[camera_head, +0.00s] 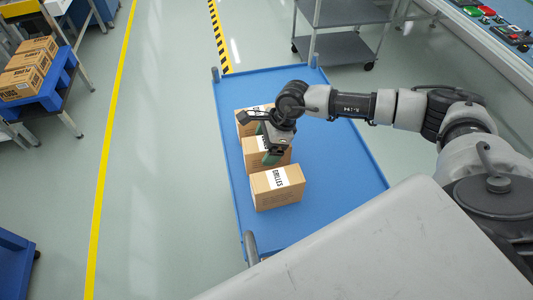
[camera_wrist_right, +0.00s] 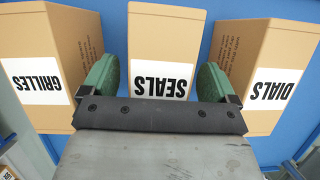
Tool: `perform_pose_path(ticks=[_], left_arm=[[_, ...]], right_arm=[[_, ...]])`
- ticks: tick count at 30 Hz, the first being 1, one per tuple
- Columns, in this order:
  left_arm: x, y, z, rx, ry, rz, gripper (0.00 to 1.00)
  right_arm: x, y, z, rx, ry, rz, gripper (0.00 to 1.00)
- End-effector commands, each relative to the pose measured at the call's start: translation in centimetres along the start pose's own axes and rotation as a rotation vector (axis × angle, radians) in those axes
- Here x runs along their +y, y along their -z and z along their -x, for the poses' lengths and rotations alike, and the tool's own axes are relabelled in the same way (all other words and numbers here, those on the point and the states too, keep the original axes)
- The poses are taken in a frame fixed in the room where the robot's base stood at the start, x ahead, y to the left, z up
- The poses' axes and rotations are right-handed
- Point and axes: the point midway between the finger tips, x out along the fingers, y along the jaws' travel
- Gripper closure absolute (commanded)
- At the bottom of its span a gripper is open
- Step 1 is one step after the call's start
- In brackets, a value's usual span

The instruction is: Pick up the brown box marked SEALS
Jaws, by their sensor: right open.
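The brown SEALS box (camera_wrist_right: 163,38) has a white label and sits in the middle of the right wrist view, its print upside down there. In the head view it is the middle box (camera_head: 254,158) of three in a row, partly hidden by my right gripper (camera_head: 267,144). My right gripper is open, its green finger pads (camera_wrist_right: 157,78) to either side of the SEALS box. I cannot tell whether the pads touch it. My left gripper is not in view.
The GRILLES box (camera_head: 278,192) stands in front of the SEALS box and the DIALS box (camera_wrist_right: 262,60) behind it, with narrow gaps. All stand on a blue cart (camera_head: 335,190), clear on its right. A blue stand (camera_head: 52,92) with more boxes is at far left.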

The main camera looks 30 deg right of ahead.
Motion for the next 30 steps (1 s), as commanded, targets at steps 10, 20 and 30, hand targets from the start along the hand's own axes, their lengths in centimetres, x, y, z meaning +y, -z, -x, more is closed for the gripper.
perform_pose_path(ticks=[10,20,30], left_arm=[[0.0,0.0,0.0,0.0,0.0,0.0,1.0],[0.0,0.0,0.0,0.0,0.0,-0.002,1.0],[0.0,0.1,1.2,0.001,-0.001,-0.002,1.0]], right_arm=[[0.0,0.0,0.0,0.0,0.0,0.0,0.26],[0.0,0.0,0.1,-0.001,0.001,0.0,0.74],[0.0,-0.4,1.0,0.0,0.001,0.0,0.74]])
